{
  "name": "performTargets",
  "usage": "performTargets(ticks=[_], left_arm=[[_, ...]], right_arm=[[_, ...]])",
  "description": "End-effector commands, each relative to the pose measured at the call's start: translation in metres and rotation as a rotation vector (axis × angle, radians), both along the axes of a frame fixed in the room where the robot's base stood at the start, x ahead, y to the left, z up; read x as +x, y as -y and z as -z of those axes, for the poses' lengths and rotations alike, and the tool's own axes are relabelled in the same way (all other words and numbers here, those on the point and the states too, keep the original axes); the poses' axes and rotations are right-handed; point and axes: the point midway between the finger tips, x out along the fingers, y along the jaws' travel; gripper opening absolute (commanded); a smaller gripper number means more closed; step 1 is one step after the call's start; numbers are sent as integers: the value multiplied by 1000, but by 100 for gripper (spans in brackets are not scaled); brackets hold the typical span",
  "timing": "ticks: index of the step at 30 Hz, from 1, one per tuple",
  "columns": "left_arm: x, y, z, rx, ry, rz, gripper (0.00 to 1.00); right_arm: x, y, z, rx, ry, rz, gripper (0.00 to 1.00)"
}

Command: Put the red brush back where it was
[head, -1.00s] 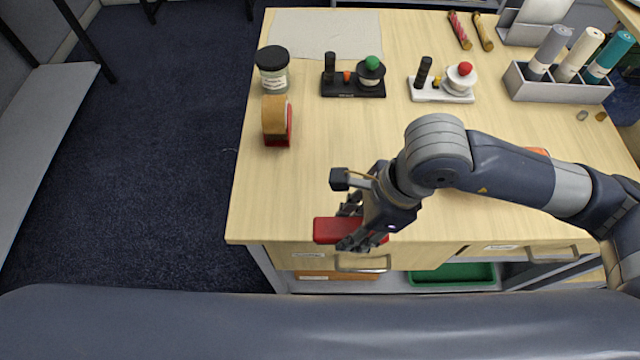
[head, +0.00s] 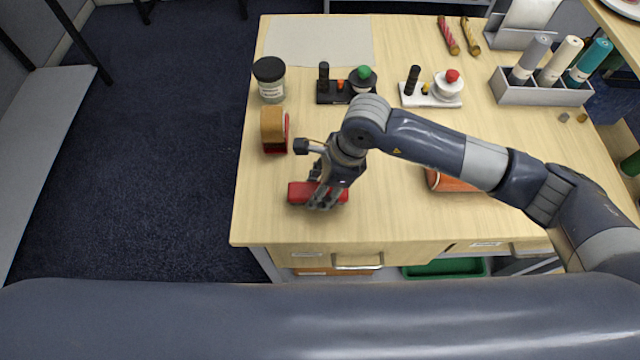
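A red oblong block, which I take for the red brush (head: 300,192), is between the fingers of my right gripper (head: 326,193), over the front left part of the table (head: 275,222). The fingers are closed across it and hide part of its right half. No bristles show, and I cannot tell whether its underside touches the table. My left gripper is not in view.
A tan and red item (head: 272,130) stands left of the brush, with a dark-lidded jar (head: 270,80) behind it. Two small stamp stands, black (head: 330,97) and white (head: 420,98), are farther back. An orange cylinder (head: 452,182) lies right. The front left tabletop is clear.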

Motion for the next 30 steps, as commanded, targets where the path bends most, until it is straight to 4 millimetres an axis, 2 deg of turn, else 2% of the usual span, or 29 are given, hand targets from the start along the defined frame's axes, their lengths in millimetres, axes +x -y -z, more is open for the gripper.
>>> performTargets(ticks=[13, 14, 16, 30], left_arm=[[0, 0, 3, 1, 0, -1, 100], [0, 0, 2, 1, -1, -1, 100], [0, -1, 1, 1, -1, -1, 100], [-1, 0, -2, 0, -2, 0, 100]], right_arm=[[0, 0, 9, 1, 1, -1, 15], [0, 0, 8, 1, 1, -1, 42], [0, 0, 8, 0, 1, -1, 58], [1, 1, 1, 1, 2, 0, 58]])
